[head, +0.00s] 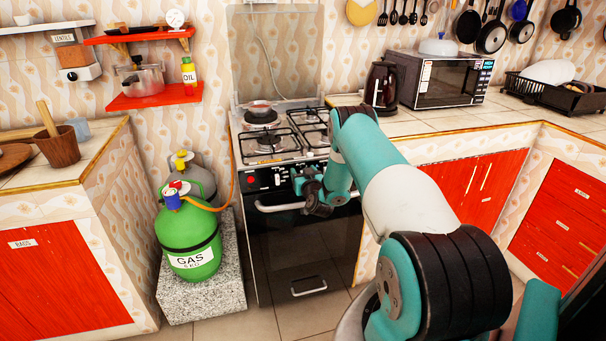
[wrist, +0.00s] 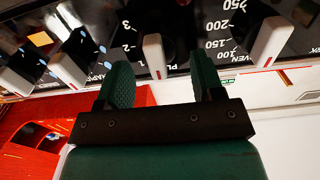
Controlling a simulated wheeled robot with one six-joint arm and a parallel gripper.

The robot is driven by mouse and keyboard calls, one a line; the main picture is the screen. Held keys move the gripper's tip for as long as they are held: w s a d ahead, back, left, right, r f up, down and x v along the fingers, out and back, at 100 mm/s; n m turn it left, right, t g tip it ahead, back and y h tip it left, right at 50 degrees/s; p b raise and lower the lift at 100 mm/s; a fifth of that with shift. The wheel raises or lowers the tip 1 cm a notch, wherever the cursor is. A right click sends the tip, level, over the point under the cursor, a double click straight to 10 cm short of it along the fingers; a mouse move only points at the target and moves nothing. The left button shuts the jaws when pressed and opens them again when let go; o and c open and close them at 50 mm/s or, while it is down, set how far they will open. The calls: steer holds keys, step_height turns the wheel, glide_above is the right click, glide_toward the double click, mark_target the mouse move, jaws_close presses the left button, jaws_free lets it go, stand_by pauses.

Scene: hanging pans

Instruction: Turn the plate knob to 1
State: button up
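The stove (head: 285,230) stands against the wall with a row of knobs on its front panel. The plate knob (wrist: 154,56), black with a white handle bearing a red line, shows in the wrist view beside a scale marked 3, 2 and 1. The handle points downward, close to the 1; its exact setting is hard to tell. My gripper (wrist: 161,72) is open, its two green fingers on either side of the handle. I cannot tell whether they touch it. In the head view my gripper (head: 314,192) is at the panel, covering some knobs.
The oven knob (wrist: 270,42) is close on the right, and other white-handled knobs (wrist: 68,70) are on the left. The oven door handle (head: 278,207) runs below my gripper. A green gas bottle (head: 190,240) stands left of the stove.

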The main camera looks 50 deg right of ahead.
steer(key=c, duration=0.8)
steer(key=shift+d+m+b, duration=0.1)
steer(key=shift+m+b, duration=0.2)
steer(key=shift+b, duration=0.1)
steer(key=m+b, duration=0.1)
steer(key=m, duration=0.1)
steer(key=m+b, duration=0.1)
steer(key=m, duration=0.2)
steer(key=m+b, duration=0.2)
steer(key=m, duration=0.1)
steer(key=shift+s+d+f, duration=0.25)
steer(key=shift+s+d, duration=0.1)
steer(key=shift+d, duration=0.05)
steer(key=o, duration=0.9)
